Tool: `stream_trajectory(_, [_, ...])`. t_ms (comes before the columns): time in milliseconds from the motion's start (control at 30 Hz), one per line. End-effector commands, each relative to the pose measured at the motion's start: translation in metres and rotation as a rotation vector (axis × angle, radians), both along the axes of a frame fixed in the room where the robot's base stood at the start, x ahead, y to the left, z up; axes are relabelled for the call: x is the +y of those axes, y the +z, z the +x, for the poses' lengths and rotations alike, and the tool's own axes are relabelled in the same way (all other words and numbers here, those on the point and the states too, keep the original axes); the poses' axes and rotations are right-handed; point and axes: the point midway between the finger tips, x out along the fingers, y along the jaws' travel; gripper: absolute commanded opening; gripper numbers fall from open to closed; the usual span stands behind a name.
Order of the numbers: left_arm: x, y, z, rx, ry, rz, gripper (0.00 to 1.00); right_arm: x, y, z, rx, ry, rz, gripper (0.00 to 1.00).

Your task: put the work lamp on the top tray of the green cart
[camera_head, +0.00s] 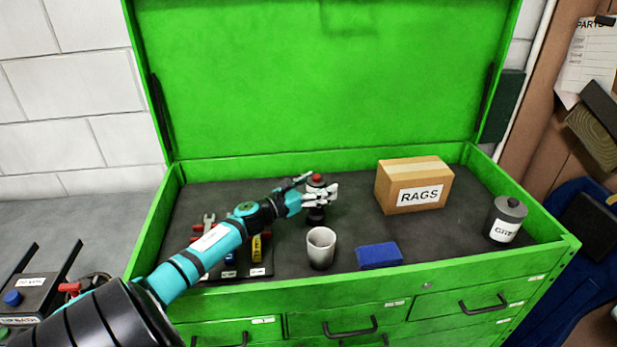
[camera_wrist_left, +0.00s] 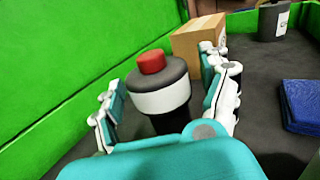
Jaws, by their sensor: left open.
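The work lamp, a dark cylinder with a white band and a red cap (camera_head: 317,179), stands upright on the dark floor of the green cart's top tray (camera_head: 350,194). In the left wrist view the lamp (camera_wrist_left: 160,98) is between the spread fingers. My left gripper (camera_head: 319,193) is open around the lamp's upper part. Gaps show between the fingers and the lamp in the left wrist view (camera_wrist_left: 164,106). The fingers hide part of the lamp's body in the head view. My right gripper is not in view.
A RAGS box (camera_head: 393,187) stands right of the lamp. A grey cup (camera_head: 321,248) and a blue block (camera_head: 379,256) are in front. A lidded canister (camera_head: 506,219) stands at the right end. Tools (camera_head: 257,249) lie under my arm. The raised green lid (camera_head: 320,80) closes off the back.

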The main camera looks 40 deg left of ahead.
Motion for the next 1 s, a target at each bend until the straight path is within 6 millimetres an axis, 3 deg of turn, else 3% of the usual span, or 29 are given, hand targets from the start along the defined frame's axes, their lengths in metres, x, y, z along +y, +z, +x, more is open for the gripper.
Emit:
stream_trajectory(167, [0.002,-0.003,-0.018,0.002,0.0,0.0,0.79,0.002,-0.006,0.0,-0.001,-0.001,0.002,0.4])
stream_trajectory(633, [0.012,-0.002,-0.099,0.002,0.0,-0.001,0.79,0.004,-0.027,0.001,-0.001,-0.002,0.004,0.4])
stream_trajectory(800, [0.014,0.0,-0.114,0.0,0.0,0.001,0.79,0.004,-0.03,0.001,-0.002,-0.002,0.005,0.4])
stream_trajectory(1000, [0.015,0.001,-0.119,-0.001,0.0,0.001,0.79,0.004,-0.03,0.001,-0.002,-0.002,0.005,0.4])
